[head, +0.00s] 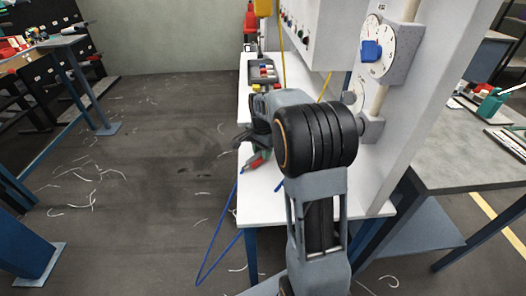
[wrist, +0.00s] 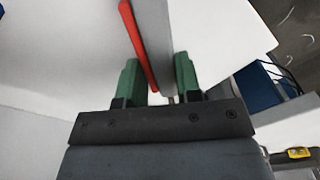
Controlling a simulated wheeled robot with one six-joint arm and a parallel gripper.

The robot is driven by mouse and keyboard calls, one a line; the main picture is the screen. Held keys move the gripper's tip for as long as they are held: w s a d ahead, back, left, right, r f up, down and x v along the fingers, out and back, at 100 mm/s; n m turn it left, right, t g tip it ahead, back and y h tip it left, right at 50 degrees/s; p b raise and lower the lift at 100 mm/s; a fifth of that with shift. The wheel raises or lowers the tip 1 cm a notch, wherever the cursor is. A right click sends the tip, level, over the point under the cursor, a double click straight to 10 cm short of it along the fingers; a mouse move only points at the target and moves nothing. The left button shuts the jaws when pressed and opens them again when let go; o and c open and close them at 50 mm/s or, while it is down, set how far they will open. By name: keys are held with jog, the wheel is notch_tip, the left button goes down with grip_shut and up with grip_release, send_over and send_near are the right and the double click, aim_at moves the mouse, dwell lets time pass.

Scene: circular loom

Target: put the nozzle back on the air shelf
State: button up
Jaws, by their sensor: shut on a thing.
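The nozzle (head: 256,162) shows as a small red and grey piece with a blue hose at its end, over the white shelf's left edge in the head view. In the wrist view the nozzle (wrist: 153,35) is a grey bar with a red strip along its left side. My gripper (wrist: 158,78) is shut on it, with one green finger on each side. In the head view my gripper (head: 261,153) is small and partly hidden by my own wrist. The white shelf (head: 262,208) lies below. I cannot tell whether the nozzle touches it.
The blue hose (head: 217,236) hangs in a loop off the shelf's left edge. A grey tray of coloured pieces (head: 263,72) stands farther back. A white panel with a dial (head: 378,50) rises at right. The floor (head: 150,180) at left is open, with scattered thread scraps.

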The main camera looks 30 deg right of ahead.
jog(key=shift+f, duration=0.1)
jog(key=o, duration=1)
jog(key=shift+c, duration=0.2)
notch_tip(320, 180, up, 12)
jog(key=f+p, duration=0.1)
jog(key=p, duration=0.1)
jog(key=s+a+f+n+t, duration=0.1)
jog(key=s+a+n, duration=0.2)
jog(key=s, duration=0.3)
jog(key=s+a+f+n+t, duration=0.1)
jog(key=s+a+f+n, duration=0.1)
jog(key=s+a+n, duration=0.2)
jog(key=s+a+f+n, duration=0.1)
jog(key=s+a+n, duration=0.2)
jog(key=s+n, duration=0.3)
jog(key=shift+s+a+f+t, duration=0.15)
jog(key=shift+s+a+t, duration=0.05)
jog(key=shift+s, duration=0.45)
jog(key=shift+s+a+f+t, duration=0.15)
jog(key=shift+s+a+t, duration=0.05)
jog(key=shift+s, duration=0.4)
jog(key=shift+s+f+n, duration=0.3)
jog(key=shift+s, duration=0.05)
